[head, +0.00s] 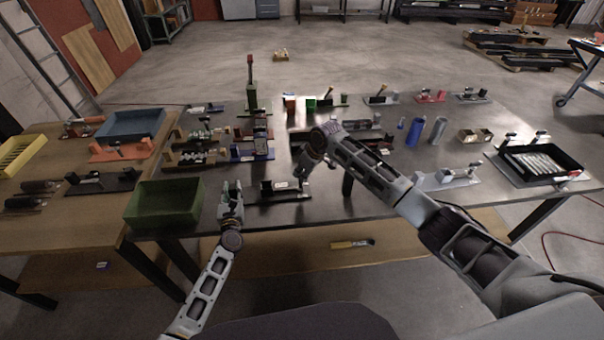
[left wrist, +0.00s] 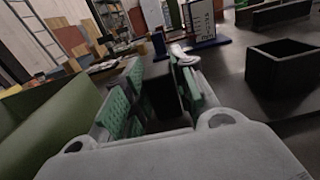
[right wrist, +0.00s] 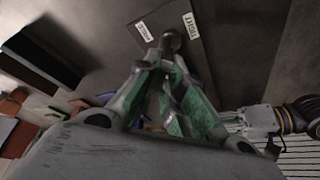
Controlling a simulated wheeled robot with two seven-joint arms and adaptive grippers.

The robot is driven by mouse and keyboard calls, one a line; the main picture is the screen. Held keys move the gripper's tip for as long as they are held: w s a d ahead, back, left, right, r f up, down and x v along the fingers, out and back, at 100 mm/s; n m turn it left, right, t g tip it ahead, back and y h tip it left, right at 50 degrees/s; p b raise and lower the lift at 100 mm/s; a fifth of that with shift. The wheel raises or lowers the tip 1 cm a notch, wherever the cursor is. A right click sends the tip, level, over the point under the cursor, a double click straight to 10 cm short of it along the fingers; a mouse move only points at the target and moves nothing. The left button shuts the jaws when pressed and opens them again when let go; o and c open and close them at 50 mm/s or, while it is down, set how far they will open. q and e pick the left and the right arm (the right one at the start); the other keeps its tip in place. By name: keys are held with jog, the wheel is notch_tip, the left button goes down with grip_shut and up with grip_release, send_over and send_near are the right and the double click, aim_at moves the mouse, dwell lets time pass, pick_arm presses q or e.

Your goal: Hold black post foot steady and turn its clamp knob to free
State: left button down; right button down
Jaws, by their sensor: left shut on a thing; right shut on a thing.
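The black post foot (head: 292,195) is a flat plate near the front edge of the table, with an open black square socket (head: 267,187) on it. The socket also shows at the right of the left wrist view (left wrist: 285,68). My left gripper (head: 231,188) is at the plate's left end, shut on an upright black block (left wrist: 160,90). My right gripper (head: 304,176) reaches down at the plate's right end. In the right wrist view its fingertips close on the dark round clamp knob (right wrist: 171,41), partly hidden by the fingers. Two white labels (right wrist: 145,31) lie beside the knob.
A green bin (head: 165,203) stands close left of my left gripper. A blue-based stand (head: 254,152) is behind the foot. Several other fixtures fill the table's back, and a black tray (head: 540,165) is far right. Bare tabletop lies right of the foot.

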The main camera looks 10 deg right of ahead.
jog(key=shift+n, duration=0.3)
jog(key=shift+w+d+n+g+y, duration=0.1)
jog(key=shift+n+g+y, duration=0.5)
jog(key=shift+n, duration=1.3)
jog(key=shift+n+g, duration=0.8)
jog(key=shift+n, duration=1.5)
jog(key=c, duration=1.5)
grip_release()
jog(key=shift+c, duration=0.2)
jog(key=v, duration=1.2)
jog(key=shift+w+d, duration=0.15)
jog(key=shift+w, duration=0.05)
jog(key=shift+f, duration=0.1)
